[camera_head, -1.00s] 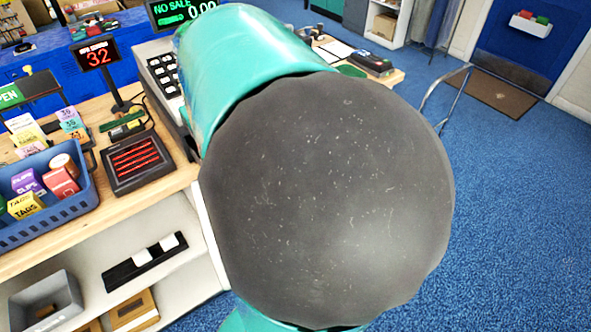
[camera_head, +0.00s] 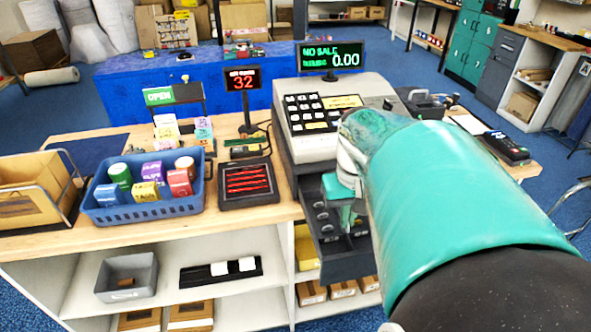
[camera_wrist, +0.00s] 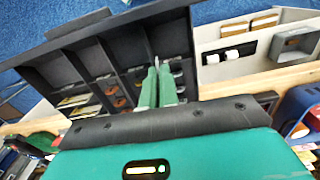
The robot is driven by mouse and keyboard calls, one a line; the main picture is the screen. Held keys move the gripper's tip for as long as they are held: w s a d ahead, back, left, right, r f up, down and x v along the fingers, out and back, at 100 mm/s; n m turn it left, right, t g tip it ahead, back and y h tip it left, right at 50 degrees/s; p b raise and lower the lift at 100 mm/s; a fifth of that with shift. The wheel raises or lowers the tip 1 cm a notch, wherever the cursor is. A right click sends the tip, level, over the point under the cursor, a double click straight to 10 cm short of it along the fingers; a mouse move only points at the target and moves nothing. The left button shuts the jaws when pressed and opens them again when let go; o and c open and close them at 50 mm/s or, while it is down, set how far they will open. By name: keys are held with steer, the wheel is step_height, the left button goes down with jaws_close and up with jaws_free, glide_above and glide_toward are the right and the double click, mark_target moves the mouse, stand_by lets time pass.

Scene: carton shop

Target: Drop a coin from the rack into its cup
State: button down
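The open cash drawer (camera_head: 331,252) juts from the register (camera_head: 335,112). My gripper (camera_head: 347,226) points down over the drawer's cups. In the wrist view, my gripper's green fingers (camera_wrist: 157,80) are close together over the dark drawer (camera_wrist: 90,45). A thin grey sliver, seemingly a coin edge-on (camera_wrist: 155,61), shows between the tips. Several cups hold brown or silver coins (camera_wrist: 122,102); other compartments hold paper notes (camera_wrist: 75,101). A black tray with red stripes (camera_head: 247,182), possibly the coin rack, sits on the counter left of the register. My arm hides the drawer's right side.
A blue basket (camera_head: 150,207) of small boxes and a wooden bin (camera_head: 28,205) stand on the left counter. A number display (camera_head: 242,85) rises beside the register. Shelves (camera_head: 225,305) lie below. A card terminal (camera_head: 506,148) is at right.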

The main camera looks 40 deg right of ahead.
steer(key=c, duration=1.6)
jaws_free()
step_height(320, 180, up, 14)
steer(key=shift+w+f, duration=0.1)
steer(key=shift+f, duration=0.05)
steer(key=w+a+f+n+t, duration=0.2)
steer(key=a+f, duration=0.1)
steer(key=a, duration=0.5)
steer(key=w+a+f+n+t, duration=0.1)
steer(key=w+a+f+n, duration=0.1)
steer(key=a, duration=0.6)
steer(key=w+a+f+n+t, duration=0.2)
steer(key=a+f, duration=0.2)
steer(key=a, duration=0.5)
steer(key=shift+w+n+t, duration=0.15)
steer(key=shift+n+t, duration=0.15)
